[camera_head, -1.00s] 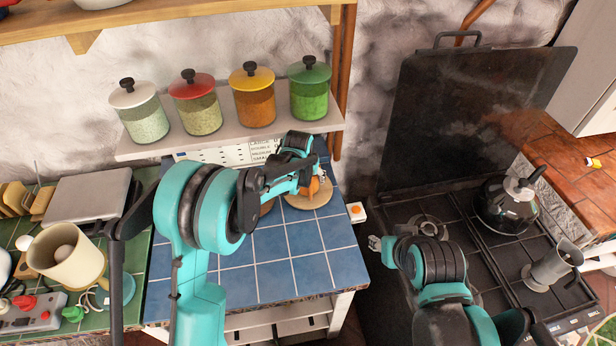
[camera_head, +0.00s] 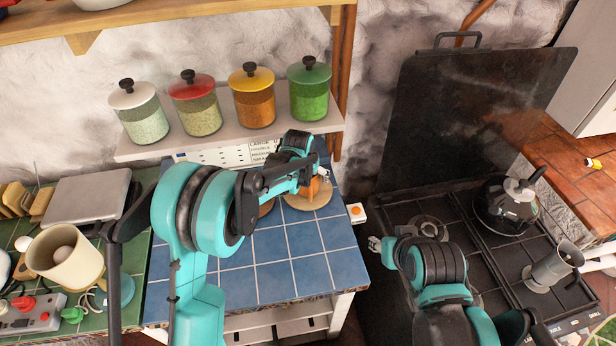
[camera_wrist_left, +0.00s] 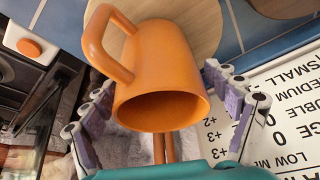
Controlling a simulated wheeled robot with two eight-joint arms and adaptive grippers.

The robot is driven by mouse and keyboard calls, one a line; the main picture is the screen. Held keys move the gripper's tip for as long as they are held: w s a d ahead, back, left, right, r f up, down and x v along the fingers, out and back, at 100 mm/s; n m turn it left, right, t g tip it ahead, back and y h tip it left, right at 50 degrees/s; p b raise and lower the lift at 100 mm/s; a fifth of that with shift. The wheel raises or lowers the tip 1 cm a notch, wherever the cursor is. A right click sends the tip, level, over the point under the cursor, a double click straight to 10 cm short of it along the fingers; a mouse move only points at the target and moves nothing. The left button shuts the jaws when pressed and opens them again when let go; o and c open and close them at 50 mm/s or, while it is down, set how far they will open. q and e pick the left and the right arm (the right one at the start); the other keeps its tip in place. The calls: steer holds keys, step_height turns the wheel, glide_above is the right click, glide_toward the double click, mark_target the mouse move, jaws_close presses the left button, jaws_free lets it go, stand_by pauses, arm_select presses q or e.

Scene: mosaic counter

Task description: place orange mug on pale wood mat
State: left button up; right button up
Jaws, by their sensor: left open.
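The orange mug (camera_wrist_left: 160,75) is largely visible in the left wrist view, its handle at upper left and its open rim toward the camera. The pale wood mat (camera_wrist_left: 205,20) shows directly behind its base, and the mug appears to stand on it. In the head view the mug (camera_head: 317,188) is partly hidden by my left gripper over the round mat (camera_head: 308,202). My left gripper (camera_wrist_left: 165,108) is open, with its fingers on either side of the mug and gaps showing. My right gripper (camera_head: 378,245) is beside the stove, too small to tell its opening.
A second wooden disc (camera_head: 266,208) lies left of the mat, mostly hidden by my arm. A white box with an orange button (camera_head: 356,213) is to the right. Lidded jars (camera_head: 253,97) stand on the shelf above. The blue tiled front (camera_head: 270,275) is clear.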

arm_select(q)
steer(key=v, duration=0.4)
steer(key=shift+p, duration=0.4)
steer(key=s+a, duration=0.3)
steer(key=s, duration=0.9)
steer(key=s+a+r+n+t, duration=0.1)
steer(key=s+a+r, duration=0.5)
steer(key=s, duration=0.3)
steer(key=s+a+r+n+t+y, duration=0.1)
steer(key=s+a+r+n, duration=0.1)
steer(key=s+a+r, duration=0.3)
steer(key=s+a, duration=0.3)
steer(key=s, duration=0.1)
steer(key=shift+a+r+t+p, duration=0.3)
steer(key=shift+r+t+p, duration=0.05)
steer(key=shift+r+t, duration=0.05)
step_height(320, 180, down, 9)
steer(key=b, duration=0.9)
steer(key=shift+f, duration=0.1)
